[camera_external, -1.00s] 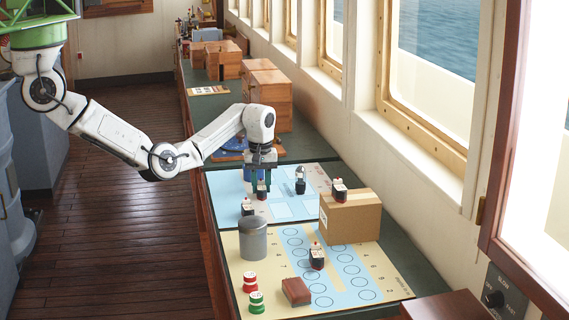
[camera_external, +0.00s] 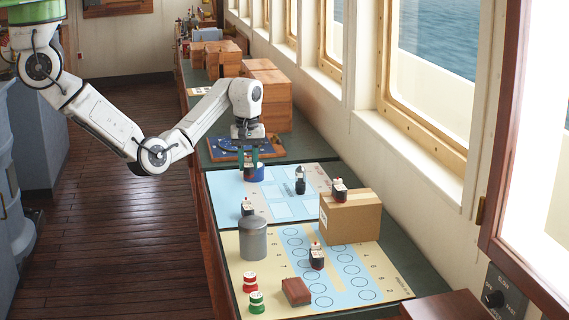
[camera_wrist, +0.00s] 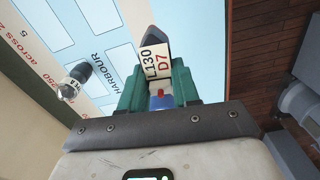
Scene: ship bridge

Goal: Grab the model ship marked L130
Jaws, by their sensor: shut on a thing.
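The model ship marked L130 and D7 (camera_wrist: 157,65) shows in the wrist view, with a dark hull and a white label. My gripper (camera_wrist: 158,88) is shut on it, with a green finger on each side. In the external view my gripper (camera_external: 250,160) hangs above the far left part of the light blue harbour chart (camera_external: 228,186). The ship is hard to make out between the fingers there.
Windows line the right.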

